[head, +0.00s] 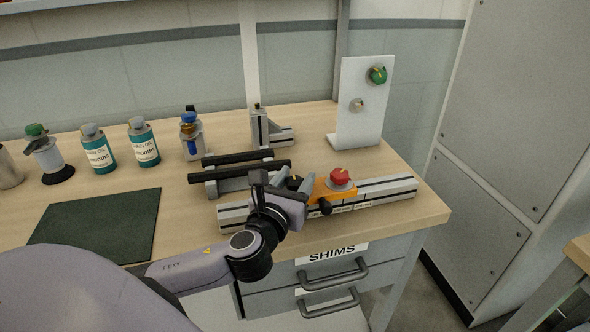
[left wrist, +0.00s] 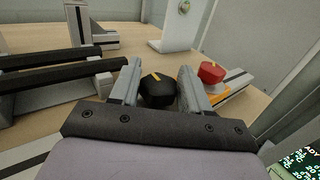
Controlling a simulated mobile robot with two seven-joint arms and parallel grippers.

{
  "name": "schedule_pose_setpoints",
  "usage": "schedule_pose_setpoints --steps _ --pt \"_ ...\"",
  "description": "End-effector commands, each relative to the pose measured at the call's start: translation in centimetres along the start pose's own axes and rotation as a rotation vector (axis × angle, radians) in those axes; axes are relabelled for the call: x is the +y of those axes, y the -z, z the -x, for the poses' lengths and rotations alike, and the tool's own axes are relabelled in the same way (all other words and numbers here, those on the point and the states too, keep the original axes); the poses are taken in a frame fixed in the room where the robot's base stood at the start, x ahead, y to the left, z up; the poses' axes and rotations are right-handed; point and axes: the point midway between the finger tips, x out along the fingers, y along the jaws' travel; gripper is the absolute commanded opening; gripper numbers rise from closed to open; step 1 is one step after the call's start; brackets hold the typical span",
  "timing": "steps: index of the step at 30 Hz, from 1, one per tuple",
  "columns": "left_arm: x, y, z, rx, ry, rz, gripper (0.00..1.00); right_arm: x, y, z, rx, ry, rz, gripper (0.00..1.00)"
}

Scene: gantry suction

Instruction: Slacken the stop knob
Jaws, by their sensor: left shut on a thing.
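A black knob with a yellow mark (left wrist: 158,90) sits between the two grey fingers of my left gripper (left wrist: 160,84) in the left wrist view. The fingers are shut on its sides. In the head view the knob (head: 294,183) is partly hidden by my left gripper (head: 296,184), which is over the slotted metal rail (head: 388,190). Beside it on the rail is an orange carriage (head: 345,194) with a red knob (head: 341,176) on top and a small black handle at its front. My right gripper is not in view.
Two black bars on a metal fixture (head: 212,185) lie behind the gripper. A white upright panel (head: 366,125) with a green knob stands at the back right. Teal bottles (head: 98,157) and a dark green mat (head: 105,222) are on the left. The bench edge is close in front.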

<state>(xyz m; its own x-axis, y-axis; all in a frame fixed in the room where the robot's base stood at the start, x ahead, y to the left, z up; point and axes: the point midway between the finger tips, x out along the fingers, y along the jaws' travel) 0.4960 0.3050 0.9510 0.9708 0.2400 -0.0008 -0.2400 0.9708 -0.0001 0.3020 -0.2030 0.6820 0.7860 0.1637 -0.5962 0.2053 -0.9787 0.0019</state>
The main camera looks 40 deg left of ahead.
Motion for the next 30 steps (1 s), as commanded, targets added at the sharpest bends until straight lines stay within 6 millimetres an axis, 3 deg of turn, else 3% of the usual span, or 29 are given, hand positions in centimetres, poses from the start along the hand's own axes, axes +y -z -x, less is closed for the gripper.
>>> schedule_pose_setpoints --steps 12,30 --pt "-0.1 -0.2 0.0 0.002 -0.248 0.002 0.16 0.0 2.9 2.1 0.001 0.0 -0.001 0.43" --pt "-0.1 0.0 0.0 -0.001 -0.311 0.0 0.16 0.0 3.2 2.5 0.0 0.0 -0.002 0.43"
